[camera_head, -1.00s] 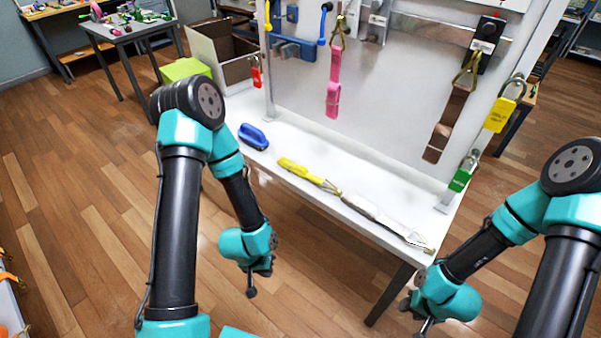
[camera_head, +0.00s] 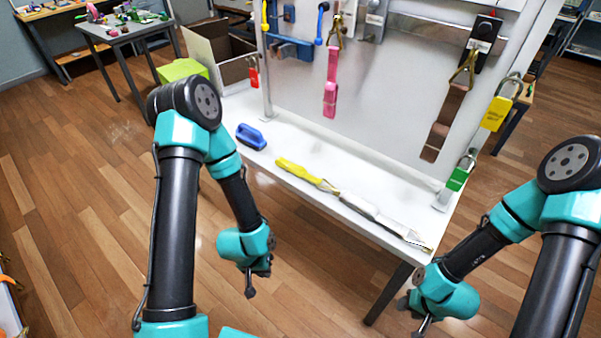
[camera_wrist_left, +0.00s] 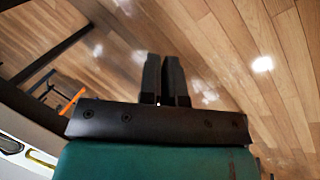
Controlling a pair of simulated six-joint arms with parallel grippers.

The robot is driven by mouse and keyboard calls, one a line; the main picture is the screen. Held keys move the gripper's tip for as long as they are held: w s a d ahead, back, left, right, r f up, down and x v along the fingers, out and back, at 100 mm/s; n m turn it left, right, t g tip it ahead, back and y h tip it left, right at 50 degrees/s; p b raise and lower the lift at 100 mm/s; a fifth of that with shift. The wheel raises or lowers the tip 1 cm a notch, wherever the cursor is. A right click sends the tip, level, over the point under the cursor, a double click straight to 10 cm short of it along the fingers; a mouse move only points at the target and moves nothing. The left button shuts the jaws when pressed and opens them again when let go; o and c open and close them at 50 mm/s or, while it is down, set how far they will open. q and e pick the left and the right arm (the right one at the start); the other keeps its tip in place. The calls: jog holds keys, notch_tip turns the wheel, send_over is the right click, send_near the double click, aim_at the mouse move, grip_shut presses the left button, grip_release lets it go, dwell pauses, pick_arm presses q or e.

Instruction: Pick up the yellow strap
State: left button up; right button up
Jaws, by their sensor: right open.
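The yellow strap (camera_head: 298,171) lies flat on the white shelf below the panel in the head view, with a metal buckle at its right end. My left gripper (camera_head: 250,288) hangs in front of the shelf, below and left of the strap and apart from it. In the left wrist view my left fingers (camera_wrist_left: 163,78) are close together with nothing seen between them. My right gripper (camera_head: 422,326) is low at the right, in front of the shelf's right end, open and away from the strap; its fingertips are partly cut off by the frame.
A white strap (camera_head: 375,213) lies right of the yellow one, and a blue handle (camera_head: 251,136) lies left of it. A pink strap (camera_head: 331,85), a brown strap (camera_head: 443,125), and a yellow padlock (camera_head: 496,113) and green padlock (camera_head: 458,178) hang at the panel. Open floor lies in front.

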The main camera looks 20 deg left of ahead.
pick_arm(q)
jog(key=o, duration=0.9)
